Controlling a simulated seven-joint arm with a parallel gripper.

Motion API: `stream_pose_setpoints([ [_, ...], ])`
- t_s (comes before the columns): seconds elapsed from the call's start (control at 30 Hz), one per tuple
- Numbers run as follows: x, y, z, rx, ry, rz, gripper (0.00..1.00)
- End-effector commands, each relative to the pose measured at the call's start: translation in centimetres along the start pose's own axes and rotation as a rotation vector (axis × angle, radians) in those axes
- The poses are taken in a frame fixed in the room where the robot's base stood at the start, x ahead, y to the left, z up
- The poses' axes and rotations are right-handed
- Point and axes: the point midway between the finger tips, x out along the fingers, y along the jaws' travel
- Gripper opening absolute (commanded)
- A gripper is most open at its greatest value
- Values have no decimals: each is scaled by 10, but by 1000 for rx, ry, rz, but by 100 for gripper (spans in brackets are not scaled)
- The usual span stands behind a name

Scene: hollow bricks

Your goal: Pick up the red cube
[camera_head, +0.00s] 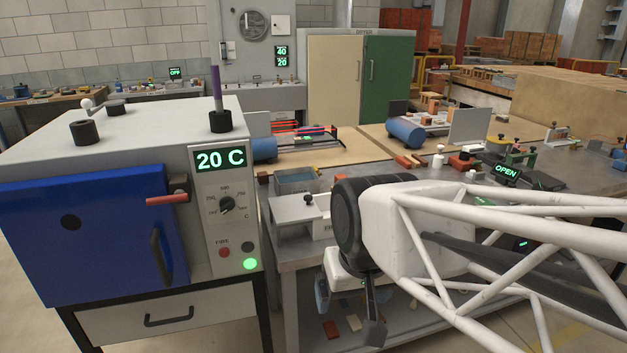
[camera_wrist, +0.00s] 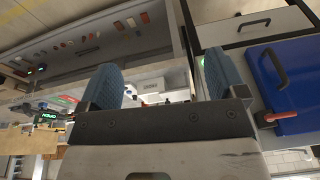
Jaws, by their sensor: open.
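No red cube can be made out for certain. Small reddish pieces (camera_head: 330,329) lie on the low shelf under the bench, and a small red-orange block (camera_head: 460,163) sits on the bench top; their shapes are too small to tell. My gripper (camera_wrist: 164,78) is open, with two blue fingers apart and nothing between them in the wrist view.
A blue-doored oven (camera_head: 85,235) showing 20 C stands at the left, with a red-handled latch (camera_head: 167,199). The grey bench (camera_head: 300,250) holds a blue cylinder (camera_head: 405,132), an upright grey panel (camera_head: 469,127) and several small fixtures. Open floor lies at the lower right.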

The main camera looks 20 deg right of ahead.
Motion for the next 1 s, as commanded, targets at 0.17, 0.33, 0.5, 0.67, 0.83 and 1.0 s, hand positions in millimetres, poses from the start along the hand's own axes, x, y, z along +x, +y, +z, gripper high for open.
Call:
stream_pose_setpoints([
  [0.17, -2, -5, -32, 93, -10, -48, 90],
  [0.33, -4, -11, -70, 203, -21, -105, 90],
  [0.5, -3, -14, -109, 316, -32, -161, 90],
  [0.67, 0, -16, -147, 422, -43, -214, 90],
  [0.83, 5, -16, -188, 536, -56, -268, 90],
  [1.0, 12, -14, -229, 651, -70, -323, 90],
])
